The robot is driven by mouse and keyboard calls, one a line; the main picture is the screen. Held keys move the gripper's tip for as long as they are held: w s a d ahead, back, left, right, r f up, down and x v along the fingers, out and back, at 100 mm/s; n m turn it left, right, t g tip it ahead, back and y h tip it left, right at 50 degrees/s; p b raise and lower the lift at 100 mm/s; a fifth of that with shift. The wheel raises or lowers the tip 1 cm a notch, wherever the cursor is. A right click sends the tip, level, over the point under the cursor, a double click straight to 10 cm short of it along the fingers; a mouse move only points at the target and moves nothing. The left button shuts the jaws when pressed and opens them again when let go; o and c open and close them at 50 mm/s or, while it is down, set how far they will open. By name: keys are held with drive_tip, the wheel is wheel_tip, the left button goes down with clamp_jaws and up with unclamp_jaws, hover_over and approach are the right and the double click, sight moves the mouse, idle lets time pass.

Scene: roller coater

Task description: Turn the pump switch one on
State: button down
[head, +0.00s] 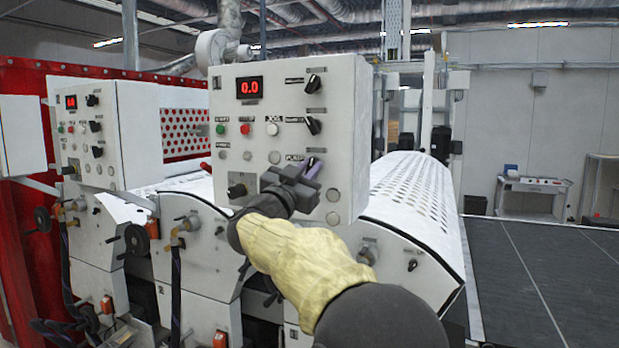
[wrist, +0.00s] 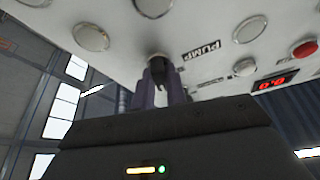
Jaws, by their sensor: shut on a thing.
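The pump switch (wrist: 157,68) is a small black knob next to the PUMP label (wrist: 202,50) on the white control panel (head: 230,110). My gripper (head: 312,167) is at the lower right of this panel in the head view and covers the switch there. In the wrist view, the two purple fingers of my gripper (wrist: 161,94) stand on either side of the knob and are shut on it. The knob's exact turn angle is hard to make out behind the fingers.
Other black knobs (head: 313,125) sit above on the same panel, with a green button (head: 220,129), a red button (head: 245,129) and a 0.0 display (head: 250,87). A second panel (head: 90,130) stands at left.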

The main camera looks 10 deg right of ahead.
drive_tip(key=shift+m+g+h, duration=0.5)
drive_tip(key=shift+m+g, duration=0.3)
drive_tip(key=shift+m, duration=1.2)
drive_tip(key=shift+b, duration=0.3)
drive_tip(key=c, duration=1.4)
unclamp_jaws()
drive_tip(key=shift+c, duration=0.2)
drive_tip(key=b+v, duration=0.7)
drive_tip(key=v, duration=1)
drive_tip(key=shift+a, duration=0.35)
